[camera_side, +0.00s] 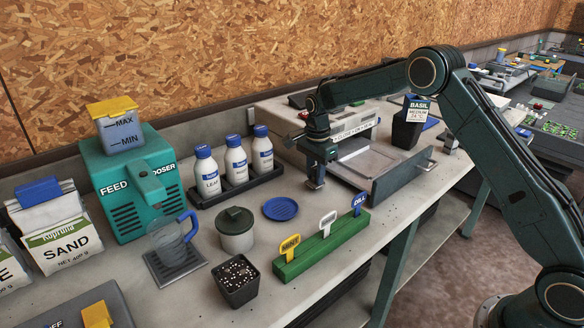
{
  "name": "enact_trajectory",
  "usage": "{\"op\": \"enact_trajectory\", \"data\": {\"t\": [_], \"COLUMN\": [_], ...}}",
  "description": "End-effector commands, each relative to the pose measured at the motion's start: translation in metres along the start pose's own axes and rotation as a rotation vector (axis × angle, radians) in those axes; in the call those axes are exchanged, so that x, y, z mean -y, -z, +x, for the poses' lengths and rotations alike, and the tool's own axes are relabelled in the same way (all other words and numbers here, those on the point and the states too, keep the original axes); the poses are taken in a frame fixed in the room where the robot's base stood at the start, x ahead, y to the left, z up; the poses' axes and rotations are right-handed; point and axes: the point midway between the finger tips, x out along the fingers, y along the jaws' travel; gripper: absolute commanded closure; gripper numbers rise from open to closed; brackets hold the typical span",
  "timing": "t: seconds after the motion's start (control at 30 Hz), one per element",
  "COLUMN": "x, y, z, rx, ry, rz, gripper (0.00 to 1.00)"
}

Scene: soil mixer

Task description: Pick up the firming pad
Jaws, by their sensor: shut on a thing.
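My gripper (316,176) points down over the bench, in front of the left end of a grey drawer-like tray. It is shut on a small dark piece, most likely the firming pad, which the fingers largely hide. Its shape and whether it touches the bench cannot be made out. A blue slotted disc (281,209) lies flat on the bench, to the lower left of my gripper and apart from it.
A green label rack (322,247) with three tags stands in front of my gripper. A lidded grey jar (236,232), a pot of soil (238,277) and three white bottles (236,162) in a black tray are to the left. A BASIL pot (409,125) stands right.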

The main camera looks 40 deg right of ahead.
Motion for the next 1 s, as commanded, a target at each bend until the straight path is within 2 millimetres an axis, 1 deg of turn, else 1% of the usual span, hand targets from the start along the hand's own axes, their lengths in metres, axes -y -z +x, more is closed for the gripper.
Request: {"op": "enact_trajectory", "data": {"t": [0.27,0.6,0.8,1.0], "x": [0.001,0.001,0.001,0.000], "y": [0.000,0.000,0.000,0.000], "z": [-0.043,-0.118,-0.156,-0.177], "rx": [0.000,0.000,0.000,0.000], "ry": [0.005,0.006,0.004,0.001], "rz": [0.000,0.000,0.000,0.000], "gripper": [1.00,1.00,1.00,1.00]}}
